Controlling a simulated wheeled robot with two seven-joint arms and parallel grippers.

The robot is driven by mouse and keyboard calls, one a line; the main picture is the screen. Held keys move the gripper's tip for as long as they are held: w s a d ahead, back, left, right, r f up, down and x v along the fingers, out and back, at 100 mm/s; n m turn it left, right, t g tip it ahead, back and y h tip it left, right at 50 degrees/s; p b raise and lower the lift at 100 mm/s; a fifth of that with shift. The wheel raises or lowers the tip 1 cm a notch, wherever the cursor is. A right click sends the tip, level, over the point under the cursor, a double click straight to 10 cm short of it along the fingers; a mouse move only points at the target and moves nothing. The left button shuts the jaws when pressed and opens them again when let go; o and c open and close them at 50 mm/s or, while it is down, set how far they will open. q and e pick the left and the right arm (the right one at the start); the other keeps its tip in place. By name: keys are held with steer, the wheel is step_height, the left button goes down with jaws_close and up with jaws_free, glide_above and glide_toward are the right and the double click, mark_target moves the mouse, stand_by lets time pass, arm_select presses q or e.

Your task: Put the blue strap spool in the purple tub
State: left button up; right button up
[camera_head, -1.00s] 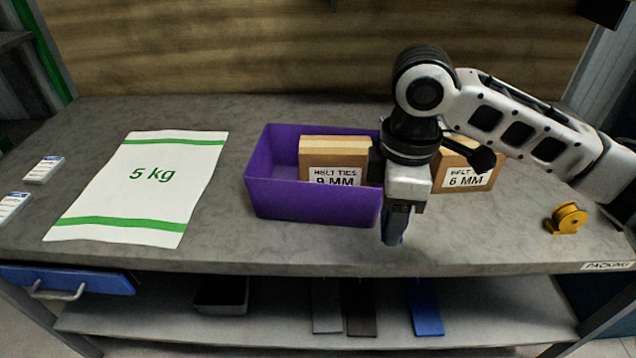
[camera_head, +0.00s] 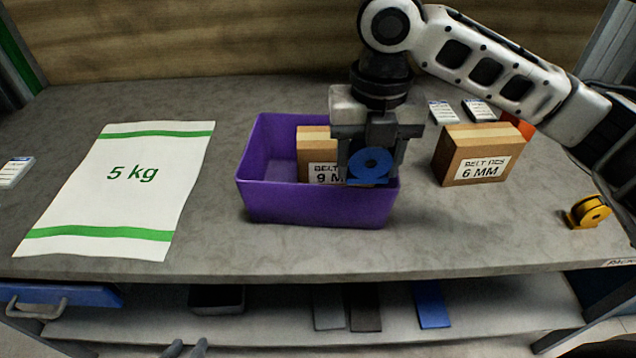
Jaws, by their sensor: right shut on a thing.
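The blue strap spool (camera_head: 370,166) is between the fingers of my right gripper (camera_head: 372,168), which is shut on it. It hangs over the right part of the purple tub (camera_head: 310,207), close above the front rim; how far it is below the rim is hard to tell. A brown "BELT TIES 9 MM" box (camera_head: 313,145) stands inside the tub, its right part hidden behind the gripper.
A "BELT TIES 6 MM" box (camera_head: 475,155) stands right of the tub. A yellow tape dispenser (camera_head: 588,212) is at the far right. A white "5 kg" sack (camera_head: 120,190) lies flat at left. The bench front is clear.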

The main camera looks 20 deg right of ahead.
steer(key=w+a+f, duration=0.1)
steer(key=w+f, duration=0.1)
steer(key=w+a+f, duration=0.2)
steer(key=f, duration=0.1)
steer(key=w+a+f, duration=0.2)
steer(key=w, duration=0.1)
steer(key=shift+f, duration=0.35)
step_height(320, 180, down, 3)
steer(key=shift+r, duration=0.1)
steer(key=shift+f, duration=0.65)
steer(key=o, duration=1)
